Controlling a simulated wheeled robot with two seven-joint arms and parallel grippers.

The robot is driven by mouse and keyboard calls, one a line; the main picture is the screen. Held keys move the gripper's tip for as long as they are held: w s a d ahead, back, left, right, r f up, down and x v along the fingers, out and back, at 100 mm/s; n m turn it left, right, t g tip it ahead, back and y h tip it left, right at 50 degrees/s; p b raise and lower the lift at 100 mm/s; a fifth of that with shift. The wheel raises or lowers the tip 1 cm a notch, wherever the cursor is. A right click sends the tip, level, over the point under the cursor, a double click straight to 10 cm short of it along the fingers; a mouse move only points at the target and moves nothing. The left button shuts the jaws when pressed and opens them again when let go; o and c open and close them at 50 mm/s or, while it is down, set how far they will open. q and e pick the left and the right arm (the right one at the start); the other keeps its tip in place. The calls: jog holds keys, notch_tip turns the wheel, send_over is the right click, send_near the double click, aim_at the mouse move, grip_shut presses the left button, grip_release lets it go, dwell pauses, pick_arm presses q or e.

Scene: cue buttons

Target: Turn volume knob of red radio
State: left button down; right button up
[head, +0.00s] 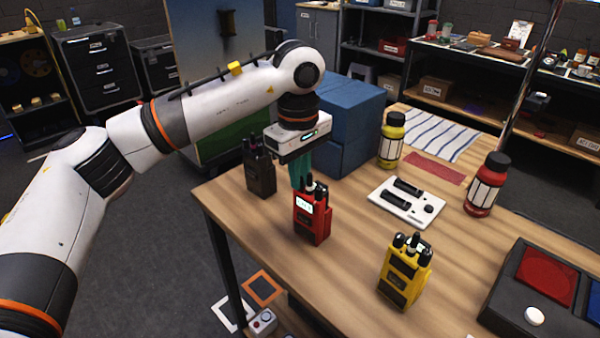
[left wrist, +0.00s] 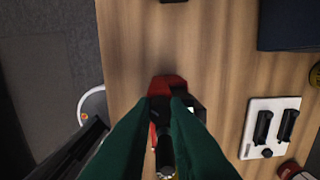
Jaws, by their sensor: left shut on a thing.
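The red radio (head: 312,222) stands upright on the wooden table near its left edge, with a lit display and black knobs and a stub on top. My left gripper (head: 303,183) comes down from above, its green fingers shut at the radio's top on the volume knob, which the fingers mostly hide. In the left wrist view, the red radio (left wrist: 167,84) lies partly behind the two green fingers (left wrist: 165,102), with dark parts of its top between them. My right gripper is not in view.
A black radio (head: 260,175) stands close behind on the left, and a yellow radio (head: 405,272) in front on the right. A white panel (head: 406,203), a yellow bottle (head: 390,140) and a red bottle (head: 487,185) are to the right. Blue boxes (head: 345,125) stand behind.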

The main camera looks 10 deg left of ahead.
pick_arm(q)
jog(key=shift+m, duration=0.9)
jog(key=c, duration=1.4)
grip_release()
notch_tip(320, 180, up, 12)
jog(key=shift+s+a+f, duration=0.1)
